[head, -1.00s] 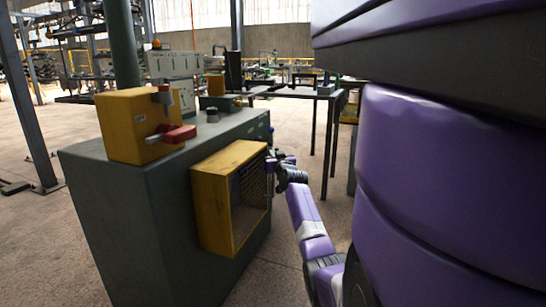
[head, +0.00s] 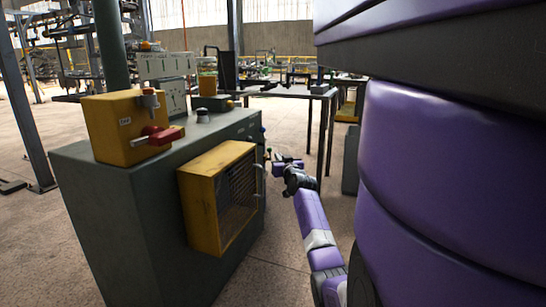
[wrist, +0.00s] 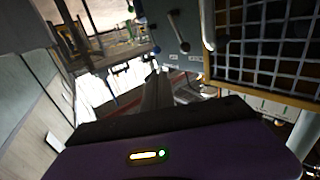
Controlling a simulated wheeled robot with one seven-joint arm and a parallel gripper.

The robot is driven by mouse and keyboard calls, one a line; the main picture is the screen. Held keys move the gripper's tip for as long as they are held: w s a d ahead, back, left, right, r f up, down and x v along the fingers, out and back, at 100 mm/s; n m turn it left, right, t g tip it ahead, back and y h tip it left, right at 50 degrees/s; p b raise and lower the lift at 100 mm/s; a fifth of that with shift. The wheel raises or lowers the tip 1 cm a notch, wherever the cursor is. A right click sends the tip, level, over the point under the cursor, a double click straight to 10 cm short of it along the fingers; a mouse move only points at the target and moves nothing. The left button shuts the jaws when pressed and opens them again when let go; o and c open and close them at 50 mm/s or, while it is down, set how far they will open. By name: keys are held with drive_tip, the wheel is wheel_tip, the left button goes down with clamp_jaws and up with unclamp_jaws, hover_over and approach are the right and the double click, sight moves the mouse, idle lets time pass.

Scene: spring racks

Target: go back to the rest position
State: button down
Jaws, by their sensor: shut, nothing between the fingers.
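My gripper (wrist: 158,92) shows in the wrist view as dark fingers together, with nothing between them. In the head view, my purple arm reaches up from the bottom, and the gripper end (head: 277,160) is just right of the green-grey cabinet (head: 120,215), partly hidden by the wrist. It appears apart from the yellow-framed mesh guard (head: 212,200) on the cabinet's side. The guard's mesh also shows at upper right in the wrist view (wrist: 268,45), with a pale handle (wrist: 208,22) at its edge.
A yellow box with a red lever (head: 118,128) sits on the cabinet. Levers with dark knobs (wrist: 180,30) stick out beside the guard. A dark table (head: 295,92) stands behind. Open floor (head: 285,240) lies between the cabinet and my body.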

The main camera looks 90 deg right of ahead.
drive_tip(key=s+a, duration=0.2)
drive_tip(key=s, duration=0.3)
drive_tip(key=shift+s+a, duration=0.2)
drive_tip(key=shift+s, duration=0.2)
drive_tip(key=shift+r, duration=0.1)
